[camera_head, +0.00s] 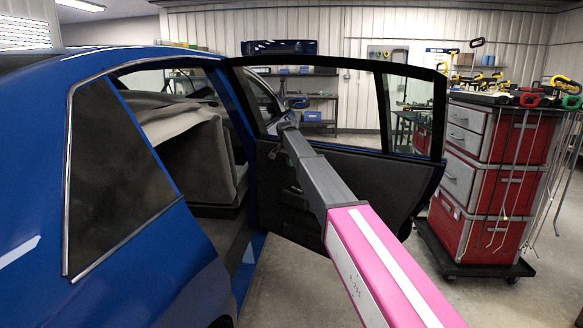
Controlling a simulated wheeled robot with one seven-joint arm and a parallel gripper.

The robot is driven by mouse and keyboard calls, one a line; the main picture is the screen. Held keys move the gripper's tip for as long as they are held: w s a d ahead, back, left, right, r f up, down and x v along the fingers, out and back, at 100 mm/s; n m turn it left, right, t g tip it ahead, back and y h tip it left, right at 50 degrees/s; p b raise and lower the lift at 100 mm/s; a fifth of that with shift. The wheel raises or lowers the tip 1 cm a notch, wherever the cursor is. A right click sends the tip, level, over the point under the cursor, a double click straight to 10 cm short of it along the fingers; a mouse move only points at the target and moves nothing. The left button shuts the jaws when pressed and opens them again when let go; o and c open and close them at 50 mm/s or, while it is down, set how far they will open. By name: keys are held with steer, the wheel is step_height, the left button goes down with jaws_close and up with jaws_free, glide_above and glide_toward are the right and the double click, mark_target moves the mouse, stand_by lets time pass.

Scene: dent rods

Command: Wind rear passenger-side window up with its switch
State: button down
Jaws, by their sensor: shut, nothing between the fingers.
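The blue car's rear door (392,185) stands open, its dark inner panel facing me. The door's window frame (345,64) shows the room behind it. I cannot tell how high the glass stands in it. My arm reaches from the lower right across the door. My gripper (277,150), small and dark against the dark panel, is at the arm's far end, close to the panel's upper left part. It is shut and empty. The window switch cannot be made out; it is small, dark or hidden by my arm. Contact with the panel cannot be told.
The car's rear body (135,235) fills the left. A grey seat (185,150) shows through the doorway. A red and grey tool cabinet (490,180) with clamps and hanging rods stands right of the door. Some bare floor (300,280) shows below the door.

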glide_toward(293, 187)
steer(key=x, duration=0.5)
steer(key=shift+w+d+f, duration=0.1)
steer(key=shift+w+d, duration=0.05)
steer(key=shift+w, duration=0.3)
steer(key=shift+f, duration=0.7)
